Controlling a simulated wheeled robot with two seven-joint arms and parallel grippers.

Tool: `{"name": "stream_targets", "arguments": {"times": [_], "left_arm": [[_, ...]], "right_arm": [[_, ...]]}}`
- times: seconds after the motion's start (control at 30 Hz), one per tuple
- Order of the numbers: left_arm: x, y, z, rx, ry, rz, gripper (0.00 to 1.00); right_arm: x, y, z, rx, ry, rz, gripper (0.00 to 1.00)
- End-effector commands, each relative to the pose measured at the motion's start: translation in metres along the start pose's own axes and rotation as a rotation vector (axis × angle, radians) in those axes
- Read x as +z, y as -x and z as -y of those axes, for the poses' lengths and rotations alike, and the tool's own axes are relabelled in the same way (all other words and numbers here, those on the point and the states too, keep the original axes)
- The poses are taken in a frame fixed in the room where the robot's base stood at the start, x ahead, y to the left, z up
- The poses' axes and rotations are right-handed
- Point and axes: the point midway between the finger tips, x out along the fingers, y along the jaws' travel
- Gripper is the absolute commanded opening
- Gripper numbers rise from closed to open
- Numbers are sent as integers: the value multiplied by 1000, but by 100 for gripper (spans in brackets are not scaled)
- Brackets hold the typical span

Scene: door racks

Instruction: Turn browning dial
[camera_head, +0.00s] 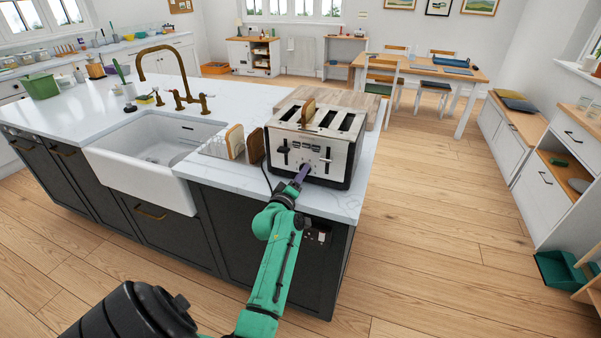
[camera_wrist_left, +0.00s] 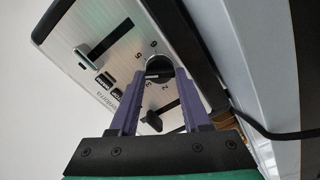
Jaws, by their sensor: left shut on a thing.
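The steel toaster (camera_head: 298,140) with black trim stands on the white countertop's near right corner, a slice of bread (camera_head: 308,111) sticking up from one slot. My left gripper (camera_head: 302,174) is at the toaster's front face. In the left wrist view, its purple fingers (camera_wrist_left: 160,80) are closed around the round dark browning dial (camera_wrist_left: 158,66), one on each side. Numbers are printed around the dial; its exact setting cannot be read. In the head view the gripper hides the dial. My right gripper is in neither view.
Two black levers (camera_wrist_left: 110,40) flank the dial, with small buttons (camera_wrist_left: 106,80) nearby. Left of the toaster are a brown slice (camera_head: 255,146) and a white rack with bread (camera_head: 234,142). A black cord (camera_wrist_left: 262,130) runs beside the toaster. A wooden board (camera_head: 362,101) lies behind.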

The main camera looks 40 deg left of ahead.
Motion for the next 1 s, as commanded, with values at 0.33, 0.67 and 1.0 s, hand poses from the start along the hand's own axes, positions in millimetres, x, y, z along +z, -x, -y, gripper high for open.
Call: {"name": "stream_targets", "arguments": {"times": [0.33, 0.67, 1.0], "left_arm": [[0, 0, 0, -1, 125, 1, 0], [1, 0, 1, -1, 140, 1, 0], [0, 0, 1, -1, 139, 1, 78]], "right_arm": [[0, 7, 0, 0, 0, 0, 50], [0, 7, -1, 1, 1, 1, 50], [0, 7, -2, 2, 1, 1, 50]]}}
